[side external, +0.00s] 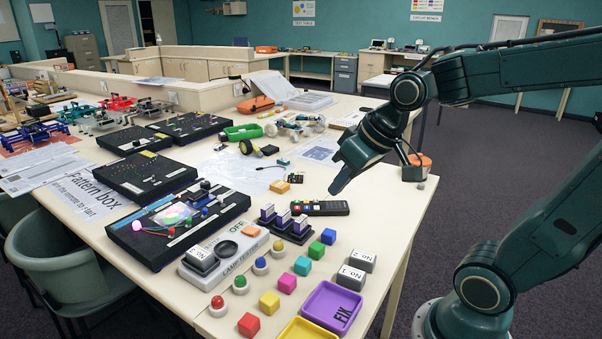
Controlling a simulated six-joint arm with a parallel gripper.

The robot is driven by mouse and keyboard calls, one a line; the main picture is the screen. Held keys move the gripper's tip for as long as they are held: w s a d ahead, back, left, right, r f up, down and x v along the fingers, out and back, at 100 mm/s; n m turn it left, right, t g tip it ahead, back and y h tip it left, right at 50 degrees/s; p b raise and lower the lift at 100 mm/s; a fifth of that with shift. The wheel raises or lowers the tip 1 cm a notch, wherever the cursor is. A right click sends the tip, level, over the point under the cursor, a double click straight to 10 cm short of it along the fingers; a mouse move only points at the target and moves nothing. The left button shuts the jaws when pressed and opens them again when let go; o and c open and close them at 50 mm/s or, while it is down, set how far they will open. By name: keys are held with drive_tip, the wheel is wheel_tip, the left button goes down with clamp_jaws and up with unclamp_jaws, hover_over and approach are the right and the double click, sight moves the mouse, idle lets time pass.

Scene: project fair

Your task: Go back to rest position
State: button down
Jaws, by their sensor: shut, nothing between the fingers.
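My gripper (337,187) is a dark green tapered end, pointing down and to the left. It hangs above the right part of the table (376,205), just beyond a dark remote-like keypad (319,208) with coloured buttons. Its fingers are closed together and nothing shows between them. My arm reaches in from the right side of the side external view.
A lamp tester (224,255) and black pattern boxes (145,174) lie left.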

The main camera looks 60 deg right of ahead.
drive_tip(key=s+a+n, duration=0.1)
drive_tip(key=s+a, duration=0.1)
drive_tip(key=s, duration=0.7)
drive_tip(key=shift+a+r, duration=0.2)
drive_tip(key=shift+r, duration=0.25)
drive_tip(key=shift+w, duration=0.1)
